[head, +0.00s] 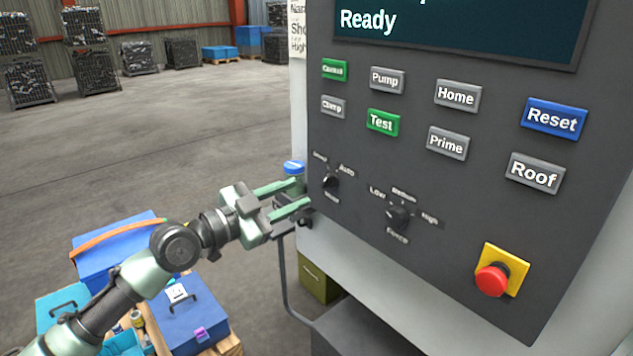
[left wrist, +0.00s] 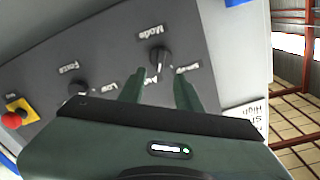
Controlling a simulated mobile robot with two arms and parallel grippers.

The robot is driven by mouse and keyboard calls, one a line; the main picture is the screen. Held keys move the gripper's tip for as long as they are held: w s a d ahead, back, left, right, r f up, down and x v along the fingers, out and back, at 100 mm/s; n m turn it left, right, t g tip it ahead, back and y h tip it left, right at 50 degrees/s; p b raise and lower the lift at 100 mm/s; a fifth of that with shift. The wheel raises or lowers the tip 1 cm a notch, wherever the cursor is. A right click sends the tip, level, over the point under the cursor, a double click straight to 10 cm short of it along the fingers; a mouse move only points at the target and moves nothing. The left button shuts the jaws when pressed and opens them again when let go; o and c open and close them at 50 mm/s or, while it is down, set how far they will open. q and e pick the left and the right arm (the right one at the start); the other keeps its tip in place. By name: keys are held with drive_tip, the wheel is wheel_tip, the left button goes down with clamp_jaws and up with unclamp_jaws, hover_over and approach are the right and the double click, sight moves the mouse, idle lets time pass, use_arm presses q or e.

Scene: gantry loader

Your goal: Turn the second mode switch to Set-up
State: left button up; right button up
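The mode switch (head: 331,182) is a small black knob at the lower left of the dark grey panel, labelled "Mode" below and "Auto" at its upper right; its upper-left label is too small to read surely. It also shows in the left wrist view (left wrist: 159,57). I cannot tell clearly where its pointer stands. My left gripper (head: 301,194) is open and empty, just left of the switch and pointing at it. In the left wrist view its two green fingers (left wrist: 160,78) are apart, with the knob beyond their tips. My right gripper is not in view.
A force knob (head: 398,216) sits right of the mode switch. A red emergency button (head: 492,279) on yellow is at the lower right. Several push buttons and a "Ready" screen (head: 450,30) are above. Blue boxes (head: 190,325) are below.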

sight(324, 181)
use_arm(q)
drive_tip(key=p+x, duration=0.1)
drive_tip(key=x, duration=0.4)
drive_tip(key=shift+w+d, duration=0.25)
drive_tip(key=shift+w+d+p, duration=0.3)
drive_tip(key=shift+w+d, duration=0.15)
drive_tip(key=shift+w, duration=0.05)
clamp_jaws()
